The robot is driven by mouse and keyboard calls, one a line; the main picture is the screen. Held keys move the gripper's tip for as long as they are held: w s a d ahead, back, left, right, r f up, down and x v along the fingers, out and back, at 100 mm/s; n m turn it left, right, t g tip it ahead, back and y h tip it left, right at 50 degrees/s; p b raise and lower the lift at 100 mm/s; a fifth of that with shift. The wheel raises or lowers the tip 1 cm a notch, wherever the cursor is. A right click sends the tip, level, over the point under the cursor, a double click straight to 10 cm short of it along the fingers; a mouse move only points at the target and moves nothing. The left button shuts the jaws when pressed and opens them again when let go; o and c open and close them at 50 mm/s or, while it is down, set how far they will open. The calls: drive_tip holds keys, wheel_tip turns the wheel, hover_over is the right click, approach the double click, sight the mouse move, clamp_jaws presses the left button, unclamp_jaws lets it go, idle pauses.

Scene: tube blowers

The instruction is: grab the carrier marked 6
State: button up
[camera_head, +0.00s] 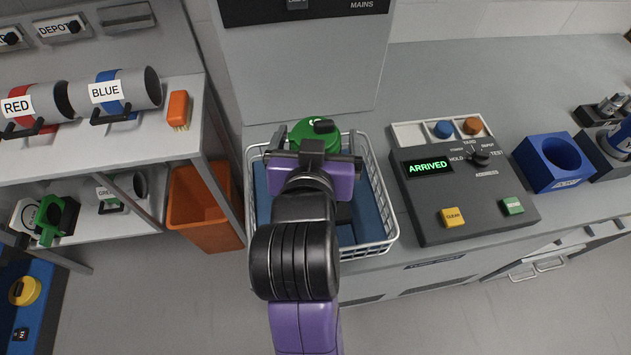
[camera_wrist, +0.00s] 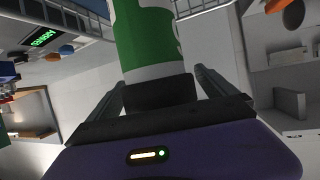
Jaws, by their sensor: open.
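A green carrier (camera_head: 303,131) stands in the white wire basket (camera_head: 383,205) on the counter, partly hidden behind my gripper. A small white mark shows on its top, but I cannot read it as a 6. In the wrist view the carrier (camera_wrist: 146,38) is green with a white band and a dark end. My gripper (camera_wrist: 160,88) is open, its two fingers on either side of the carrier's dark end. I cannot tell whether they touch it.
A control panel (camera_head: 440,205) reading ARRIVED stands right of the basket, with a blue holder (camera_head: 540,178) beyond. An orange bin (camera_head: 205,235) stands left of the basket. A grey housing (camera_head: 300,65) rises behind it.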

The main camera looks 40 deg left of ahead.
clamp_jaws()
idle(0.4)
